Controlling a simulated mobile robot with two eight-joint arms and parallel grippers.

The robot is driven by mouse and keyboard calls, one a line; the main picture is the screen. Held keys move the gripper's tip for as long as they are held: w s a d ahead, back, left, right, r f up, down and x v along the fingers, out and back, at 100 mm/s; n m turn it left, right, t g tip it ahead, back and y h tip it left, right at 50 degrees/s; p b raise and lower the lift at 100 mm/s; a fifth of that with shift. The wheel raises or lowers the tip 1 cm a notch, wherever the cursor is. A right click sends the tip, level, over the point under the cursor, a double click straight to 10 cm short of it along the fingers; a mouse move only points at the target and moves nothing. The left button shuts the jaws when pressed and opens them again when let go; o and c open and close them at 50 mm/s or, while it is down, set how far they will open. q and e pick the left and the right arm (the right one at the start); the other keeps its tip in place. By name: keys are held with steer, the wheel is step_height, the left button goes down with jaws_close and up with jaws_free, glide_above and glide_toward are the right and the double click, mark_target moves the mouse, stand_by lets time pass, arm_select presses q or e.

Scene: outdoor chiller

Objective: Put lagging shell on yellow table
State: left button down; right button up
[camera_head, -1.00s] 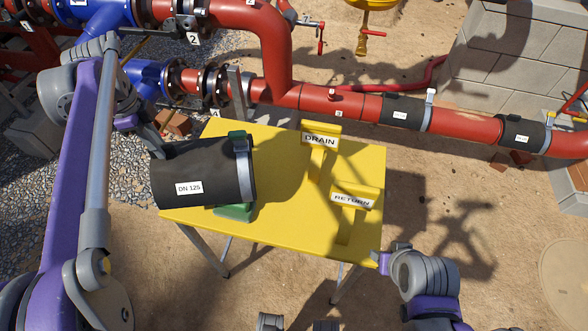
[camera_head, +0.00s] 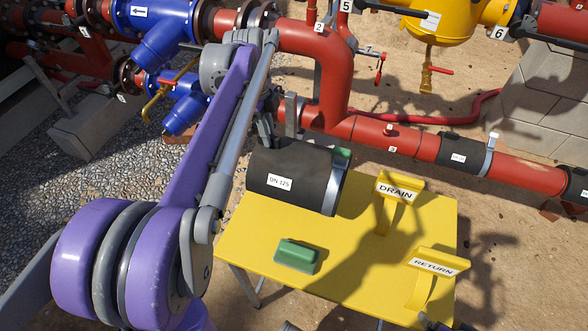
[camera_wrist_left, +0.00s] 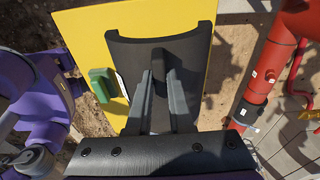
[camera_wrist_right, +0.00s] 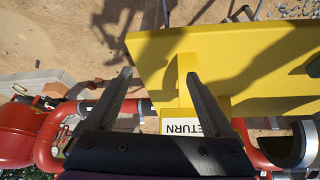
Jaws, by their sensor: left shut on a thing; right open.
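The lagging shell (camera_head: 300,177) is a black half-cylinder with a grey band and a DN 125 label. It hangs over the far left part of the yellow table (camera_head: 345,240), apart from the near green block (camera_head: 297,256). My left gripper (camera_wrist_left: 160,72) is shut on the shell, its fingers close together inside the shell's outline; in the head view its fingertips are mostly hidden. My right gripper (camera_wrist_right: 158,75) is open and empty, near the RETURN sign. The shell's end (camera_wrist_right: 298,148) also shows in the right wrist view.
Yellow signs DRAIN (camera_head: 396,195) and RETURN (camera_head: 434,270) stand on the table's right side. Red pipe (camera_head: 400,140) runs behind the table.

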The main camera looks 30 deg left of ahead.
mark_target(292, 185)
arm_select(q)
step_height(292, 185, down, 9)
steer(key=shift+w+d+r+b, duration=0.1)
steer(key=shift+r+b, duration=0.05)
steer(key=shift+b, duration=0.15)
steer(key=c, duration=0.8)
jaws_free()
